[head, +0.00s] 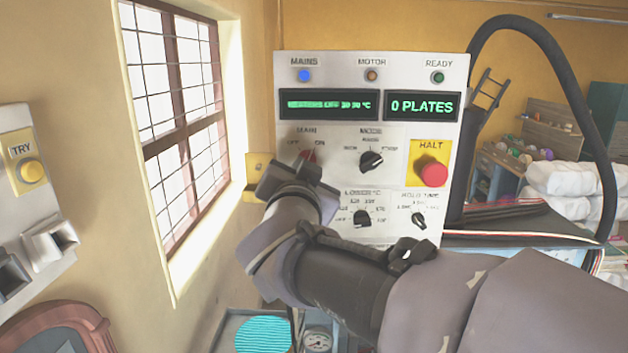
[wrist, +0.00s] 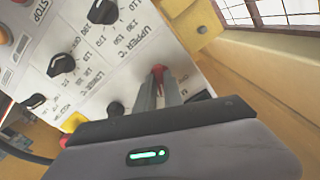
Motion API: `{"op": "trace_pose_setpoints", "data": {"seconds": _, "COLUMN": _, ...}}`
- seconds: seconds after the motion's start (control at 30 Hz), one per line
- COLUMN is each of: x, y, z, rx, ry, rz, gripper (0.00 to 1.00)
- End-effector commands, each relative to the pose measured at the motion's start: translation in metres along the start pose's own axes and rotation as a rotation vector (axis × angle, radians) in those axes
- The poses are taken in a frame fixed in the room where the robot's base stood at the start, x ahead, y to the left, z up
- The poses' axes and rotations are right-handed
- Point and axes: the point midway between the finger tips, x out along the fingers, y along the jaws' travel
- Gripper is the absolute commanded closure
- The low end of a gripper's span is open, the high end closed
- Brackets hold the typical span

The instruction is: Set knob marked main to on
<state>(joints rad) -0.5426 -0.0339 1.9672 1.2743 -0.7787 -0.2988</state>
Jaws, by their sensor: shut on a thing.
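The control panel (head: 400,225) faces me. The knob marked main (head: 309,155) is red and sits at its upper left, under the "MAIN" label with small off and on marks. My arm covers much of the knob in the head view. In the wrist view my gripper (wrist: 161,88) is shut on the red knob (wrist: 159,70), one finger on each side. I cannot tell exactly which mark the knob points to. The mains lamp (head: 304,76) glows blue.
Black mode knob (head: 371,162), lower-temperature knob (head: 362,217) and hold-time knob (head: 419,220) sit close by. A red halt button (head: 433,172) is on the right. The plates display (head: 422,107) reads 0. A barred window (head: 185,110) is at left.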

Motion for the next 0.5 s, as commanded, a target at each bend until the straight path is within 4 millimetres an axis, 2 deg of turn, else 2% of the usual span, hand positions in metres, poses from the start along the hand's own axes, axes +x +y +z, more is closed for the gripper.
{"op": "trace_pose_setpoints", "data": {"seconds": 0.2, "x": -0.0001, "y": -0.0004, "z": -0.0005, "rx": 0.1, "ry": 0.003, "rz": -0.001, "gripper": 1.0}}
{"op": "trace_pose_setpoints", "data": {"seconds": 0.5, "x": -0.0001, "y": -0.001, "z": -0.0015, "rx": 0.16, "ry": 0.003, "rz": -0.001, "gripper": 1.0}}
